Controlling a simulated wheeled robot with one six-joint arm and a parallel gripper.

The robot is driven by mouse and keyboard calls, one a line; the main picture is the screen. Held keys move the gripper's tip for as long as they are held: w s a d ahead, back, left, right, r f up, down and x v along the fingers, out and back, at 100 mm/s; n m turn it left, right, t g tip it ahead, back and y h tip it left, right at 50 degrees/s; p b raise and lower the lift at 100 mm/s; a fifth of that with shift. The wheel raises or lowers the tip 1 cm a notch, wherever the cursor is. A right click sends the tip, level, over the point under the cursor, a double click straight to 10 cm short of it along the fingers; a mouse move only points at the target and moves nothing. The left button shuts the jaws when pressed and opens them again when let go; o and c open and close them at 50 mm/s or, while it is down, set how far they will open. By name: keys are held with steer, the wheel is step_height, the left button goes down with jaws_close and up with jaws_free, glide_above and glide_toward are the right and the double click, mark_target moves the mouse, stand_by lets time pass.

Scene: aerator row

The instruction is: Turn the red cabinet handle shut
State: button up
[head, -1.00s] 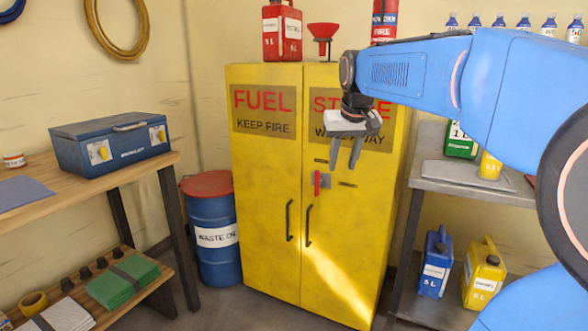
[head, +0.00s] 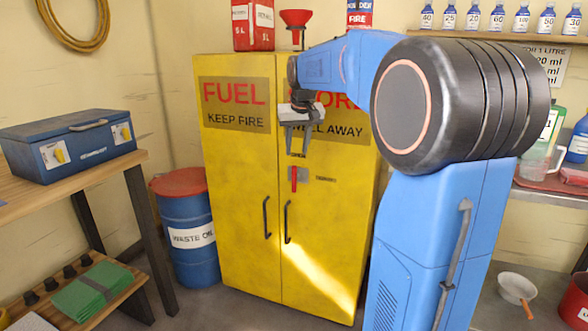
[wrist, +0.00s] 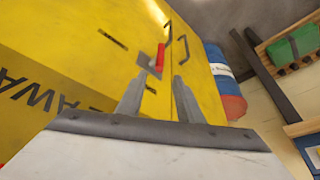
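The yellow fuel cabinet (head: 235,160) stands against the back wall with both doors closed. The red handle (head: 293,178) hangs vertically on a small grey plate on the right door, near the seam between the doors. It also shows in the wrist view (wrist: 160,58), beyond my fingertips. My gripper (head: 296,151) is in front of the right door, just above the red handle, with its fingers pointing down in the head view. In the wrist view the two fingers (wrist: 157,80) are spread with nothing between them, apart from the handle.
Two black pull handles (head: 287,222) sit below the red handle. A blue waste oil drum (head: 186,243) stands left of the cabinet, beside a workbench with a blue toolbox (head: 70,145). A red can (head: 253,22) and red funnel (head: 296,20) are on top.

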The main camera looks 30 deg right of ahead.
mark_target(295, 166)
steer(key=x, duration=1)
jaws_close()
